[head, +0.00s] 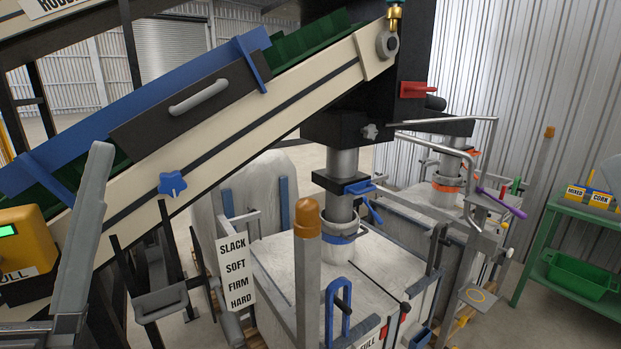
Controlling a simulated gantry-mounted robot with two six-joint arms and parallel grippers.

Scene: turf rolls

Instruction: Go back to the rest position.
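Neither of my grippers can be made out in the head view, so I cannot see their fingers or anything held in them. The task names no object. A long grey bar (85,235) rises at the lower left in front of the conveyor; I cannot tell what it belongs to. A sloping cream conveyor (230,130) with a blue side guard (150,110) crosses the upper left. A filling spout (342,205) with a blue clamp goes down to a white bulk bag (270,255).
A grey post with an orange cap (307,275) stands in front, beside a SLACK-to-HARD sign (237,272). A second white bag (415,205) stands behind right. A yellow box (25,245) is at the left edge.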

